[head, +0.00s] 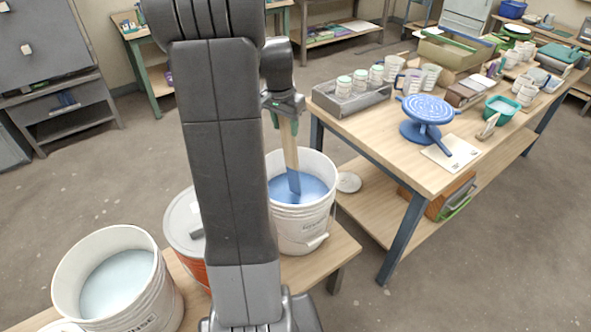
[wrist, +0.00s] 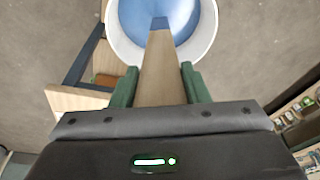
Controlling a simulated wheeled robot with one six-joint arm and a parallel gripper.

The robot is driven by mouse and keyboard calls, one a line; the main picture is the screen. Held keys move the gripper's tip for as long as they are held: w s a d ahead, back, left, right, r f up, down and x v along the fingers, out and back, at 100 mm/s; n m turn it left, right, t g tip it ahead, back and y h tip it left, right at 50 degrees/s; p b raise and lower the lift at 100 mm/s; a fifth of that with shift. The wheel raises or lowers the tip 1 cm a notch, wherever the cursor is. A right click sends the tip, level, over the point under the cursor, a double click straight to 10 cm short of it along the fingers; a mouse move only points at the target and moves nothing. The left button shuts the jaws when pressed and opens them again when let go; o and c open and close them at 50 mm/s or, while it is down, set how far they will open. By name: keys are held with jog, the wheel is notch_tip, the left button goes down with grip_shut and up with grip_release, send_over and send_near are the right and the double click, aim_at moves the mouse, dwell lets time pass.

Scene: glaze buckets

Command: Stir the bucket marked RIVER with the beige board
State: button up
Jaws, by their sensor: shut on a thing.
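My gripper (head: 284,116) is shut on the beige board (head: 290,150) above a white bucket (head: 303,226) of blue glaze. The board points down into this bucket, and its lower end is blue and meets the glaze. The bucket's label is too small to read surely. In the wrist view, the green fingers (wrist: 160,88) flank the board (wrist: 161,65), which reaches into the bucket (wrist: 207,30).
The buckets stand on a low wooden bench (head: 343,245). A worktable (head: 380,135) to the right holds a grey tray (head: 350,102) of jars, a blue banding wheel (head: 427,108) and a teal tub (head: 498,108). A white disc (head: 349,182) lies right of the blue-glaze bucket.

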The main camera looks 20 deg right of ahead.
notch_tip(320, 180, up, 12)
jog(key=s+a+p, duration=0.1)
jog(key=s+p, duration=0.1)
jog(key=p, duration=0.5)
jog(key=shift+a+p, duration=0.25)
jog(key=shift+p, duration=0.05)
jog(key=shift+f, duration=0.1)
dwell(0.5)
